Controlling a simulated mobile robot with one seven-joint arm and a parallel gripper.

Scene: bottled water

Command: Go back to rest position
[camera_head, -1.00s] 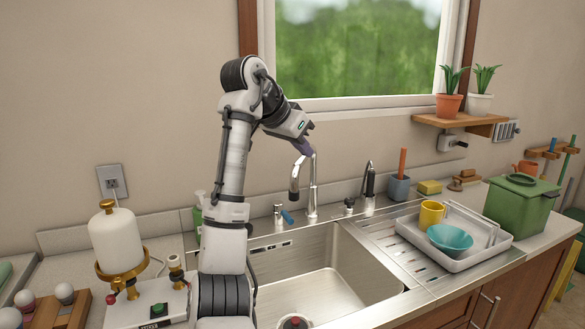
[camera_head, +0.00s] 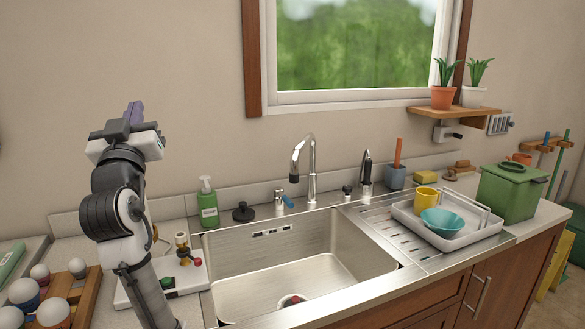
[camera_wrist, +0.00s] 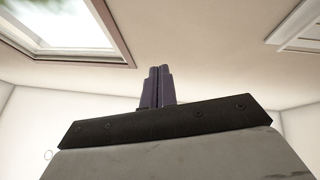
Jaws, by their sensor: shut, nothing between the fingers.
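My gripper (camera_head: 134,112) is raised at the left of the head view, with its purple fingers pointing up against the bare wall. In the wrist view my gripper (camera_wrist: 158,86) shows its two purple fingers side by side and touching, with nothing between them. My arm is folded at the left, and its lower part runs down to the bottom edge of the head view. It hides part of the counter at the left.
The sink (camera_head: 300,275) has a faucet (camera_head: 311,165) behind it. A green soap bottle (camera_head: 207,205) stands at its back left. A drying tray (camera_head: 455,235) holds a yellow cup (camera_head: 425,200) and a teal bowl (camera_head: 443,222).

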